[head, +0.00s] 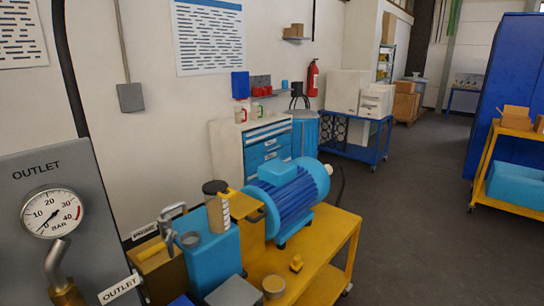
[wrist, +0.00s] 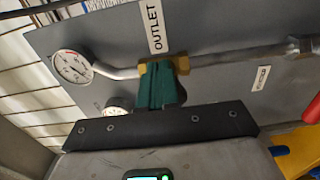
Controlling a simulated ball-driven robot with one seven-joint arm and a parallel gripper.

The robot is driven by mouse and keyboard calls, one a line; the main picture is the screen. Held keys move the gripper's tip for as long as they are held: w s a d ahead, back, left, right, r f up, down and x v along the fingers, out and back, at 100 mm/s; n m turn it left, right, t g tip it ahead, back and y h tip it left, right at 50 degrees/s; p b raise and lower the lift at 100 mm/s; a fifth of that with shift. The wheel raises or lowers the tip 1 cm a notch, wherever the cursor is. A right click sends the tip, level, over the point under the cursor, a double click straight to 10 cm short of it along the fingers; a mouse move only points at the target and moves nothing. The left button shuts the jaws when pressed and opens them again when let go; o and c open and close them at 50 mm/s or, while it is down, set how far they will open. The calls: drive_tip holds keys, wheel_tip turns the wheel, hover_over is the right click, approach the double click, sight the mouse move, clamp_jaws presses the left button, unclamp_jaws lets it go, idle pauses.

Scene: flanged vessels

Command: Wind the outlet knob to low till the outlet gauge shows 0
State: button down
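The outlet gauge (head: 52,212) is a round white dial, marked to 40 bar, on a grey panel at the left of the head view. Its thin needle seems to lie toward the low, lower-left end, but is too small to read exactly. The gauge also shows tilted in the wrist view (wrist: 73,67). There a green knob (wrist: 158,88) sits on a brass fitting under the OUTLET label (wrist: 155,28). My gripper (wrist: 160,125) shows as a dark bolted bar just below the knob and overlaps its lower end. Its fingertips are hidden, so grip and contact are unclear.
A second gauge (wrist: 117,105) is partly hidden behind my gripper. A metal pipe (wrist: 240,56) runs right from the fitting, and a red part (wrist: 312,110) is at the right edge. A yellow cart (head: 330,270) carries a blue motor (head: 292,195). Open floor (head: 410,220) lies beyond.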

drive_tip(key=shift+s+a+r+p, duration=0.3)
drive_tip(key=shift+s+a+r, duration=0.1)
drive_tip(key=shift+s, duration=0.15)
drive_tip(key=shift+w+d+p, duration=0.2)
drive_tip(key=shift+d+p, duration=0.05)
drive_tip(key=shift+p, duration=0.05)
drive_tip(key=p+v, duration=0.2)
drive_tip(key=v, duration=0.4)
drive_tip(key=shift+w+d, duration=0.25)
drive_tip(key=w+d+f+m+g+h+b, duration=0.1)
drive_tip(key=d+f+m+h, duration=0.55)
drive_tip(key=d, duration=0.65)
drive_tip(key=w+d+f+m+g+h, duration=0.1)
drive_tip(key=d+f+m+g+h, duration=0.15)
drive_tip(key=d+f+m, duration=0.75)
drive_tip(key=s+d+f+m+g+h, duration=0.2)
drive_tip(key=s+d+f+m, duration=0.3)
drive_tip(key=s+d, duration=0.5)
drive_tip(key=s+d+f+m+g+h+b, duration=0.1)
drive_tip(key=s+d+f+m+g, duration=0.4)
drive_tip(key=s+d, duration=0.5)
drive_tip(key=d+m+h, duration=0.1)
drive_tip(key=d+m, duration=0.1)
drive_tip(key=d, duration=0.1)
drive_tip(key=shift+s+h, duration=0.3)
drive_tip(key=shift+h, duration=0.1)
